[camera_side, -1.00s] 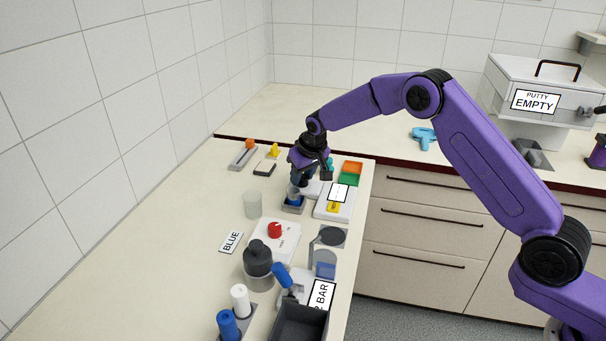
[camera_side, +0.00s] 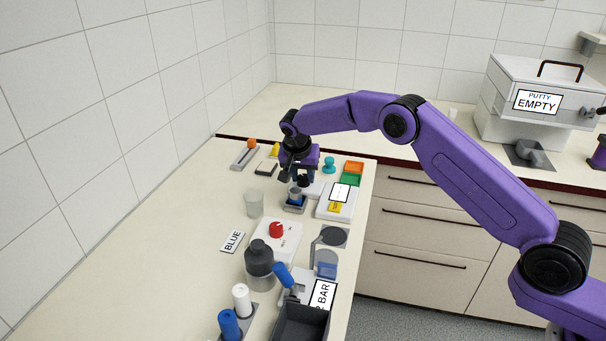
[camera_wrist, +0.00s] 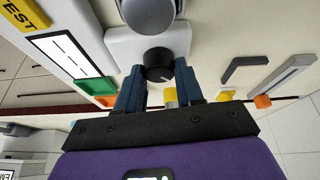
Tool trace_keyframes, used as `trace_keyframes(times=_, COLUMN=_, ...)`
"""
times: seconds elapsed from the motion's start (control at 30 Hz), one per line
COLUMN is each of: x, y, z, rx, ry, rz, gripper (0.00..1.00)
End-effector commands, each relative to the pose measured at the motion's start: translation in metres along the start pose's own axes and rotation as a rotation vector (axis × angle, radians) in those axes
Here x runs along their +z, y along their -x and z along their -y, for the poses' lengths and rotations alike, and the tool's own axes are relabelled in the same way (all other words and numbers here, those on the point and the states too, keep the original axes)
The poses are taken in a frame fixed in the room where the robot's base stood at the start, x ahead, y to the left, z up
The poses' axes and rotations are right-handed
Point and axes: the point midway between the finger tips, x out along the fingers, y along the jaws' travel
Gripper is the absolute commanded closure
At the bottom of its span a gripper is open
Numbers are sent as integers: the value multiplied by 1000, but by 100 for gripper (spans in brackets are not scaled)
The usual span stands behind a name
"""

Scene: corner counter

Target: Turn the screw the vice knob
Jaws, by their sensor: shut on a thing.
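The black vice knob (camera_wrist: 159,73) has a pale pointer line on top and sits at the end of a pale grey block (camera_wrist: 115,48). In the side view the knob (camera_side: 303,181) shows small, just under my gripper (camera_side: 301,174). In the wrist view the two dark blue fingers of my gripper (camera_wrist: 159,80) stand on either side of the knob, shut on it. A grey cylinder (camera_wrist: 148,14) stands beside the knob. The knob's lower part and the exact finger contact are hard to see.
A white panel with a yellow label (camera_side: 334,207), orange and green trays (camera_side: 352,174), a teal knobbed piece (camera_side: 329,164) and a clear beaker (camera_side: 253,204) stand close around. A white box with a red dial (camera_side: 277,242) is nearer. Bare counter lies to the left.

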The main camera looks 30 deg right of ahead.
Motion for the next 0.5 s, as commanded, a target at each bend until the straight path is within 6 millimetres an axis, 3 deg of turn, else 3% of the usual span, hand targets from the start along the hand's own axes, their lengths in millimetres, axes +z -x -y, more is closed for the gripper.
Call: trace_keyframes(times=0.5, x=0, y=0, z=-1, rx=26, ry=-51, rz=5, gripper=94)
